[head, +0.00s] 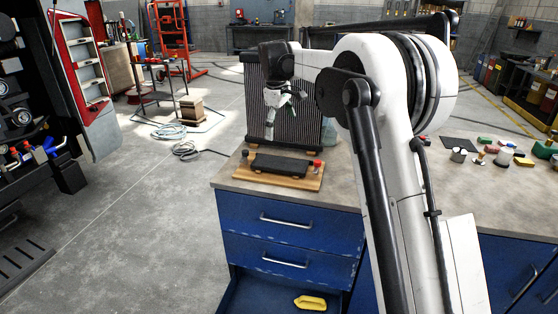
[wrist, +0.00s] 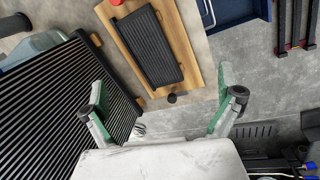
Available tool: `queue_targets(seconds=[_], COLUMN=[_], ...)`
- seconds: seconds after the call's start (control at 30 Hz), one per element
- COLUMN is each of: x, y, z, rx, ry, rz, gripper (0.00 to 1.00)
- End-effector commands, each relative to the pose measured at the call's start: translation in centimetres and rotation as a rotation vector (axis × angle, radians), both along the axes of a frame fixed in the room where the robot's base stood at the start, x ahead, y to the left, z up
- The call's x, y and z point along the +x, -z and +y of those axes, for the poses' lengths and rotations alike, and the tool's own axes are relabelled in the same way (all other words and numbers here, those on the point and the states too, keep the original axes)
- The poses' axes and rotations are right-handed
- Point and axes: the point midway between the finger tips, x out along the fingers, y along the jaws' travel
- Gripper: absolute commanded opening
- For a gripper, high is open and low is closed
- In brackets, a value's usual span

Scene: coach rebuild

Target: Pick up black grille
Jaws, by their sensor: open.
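The black grille (head: 280,164) is a long ribbed dark panel. It lies flat on a wooden board (head: 255,179) near the front left corner of the bench. In the wrist view, the grille (wrist: 152,46) lies on the board (wrist: 186,35) at the top centre, beyond my fingertips. My gripper (head: 283,113) hangs above the board in front of a tall finned radiator (head: 314,112). In the wrist view, my gripper (wrist: 161,86) has its two fingers spread wide with nothing between them.
The radiator (wrist: 60,95) stands close behind the board and fills the left of the wrist view. Small bottles and blocks (head: 505,156) sit at the bench's right. A lower drawer holding a yellow item (head: 311,302) is open.

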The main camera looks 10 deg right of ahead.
Motion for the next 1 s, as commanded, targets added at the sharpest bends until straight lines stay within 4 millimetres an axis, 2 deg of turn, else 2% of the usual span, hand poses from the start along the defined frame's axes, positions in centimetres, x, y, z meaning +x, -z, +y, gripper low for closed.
queue_targets(seconds=[0.03,0.1,0.33,0.63,1.0], x=[1.3,2.7,5.7,6.6,7.0], y=[0.5,1.6,4.6,7.2,13.2], z=[0.2,0.4,0.8,0.7,-0.4], rx=[-0.008,-0.018,-0.043,-0.051,-0.050], ry=[-0.020,-0.049,-0.123,-0.150,-0.149], rz=[0.015,0.038,0.094,0.116,0.115], gripper=[1.00,1.00,1.00,1.00,1.00])
